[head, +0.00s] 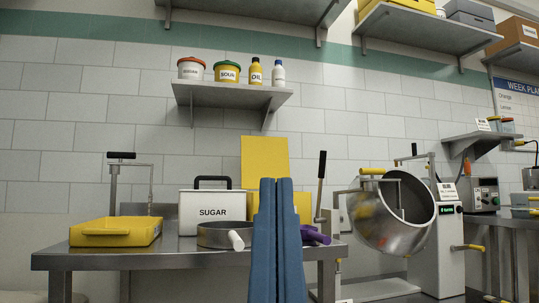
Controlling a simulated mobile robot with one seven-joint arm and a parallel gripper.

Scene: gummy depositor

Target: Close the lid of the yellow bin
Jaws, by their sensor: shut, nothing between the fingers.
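The yellow bin (302,207) stands on the metal table, right of the white SUGAR box. Its flat yellow lid (265,155) stands upright above it, at the back, so the bin is open. My blue gripper (276,181) points up in front of the bin, its two fingers together and empty. It covers much of the bin's front and part of the lid's lower area. I cannot tell how far the fingertips are from the lid.
The SUGAR box (206,210) and a grey pan (217,235) with a white handle stand left of my gripper. A yellow tray (116,232) is at the table's left. A purple-handled item (314,234) and a tilted steel drum (392,212) are right. A shelf (230,94) with containers hangs above.

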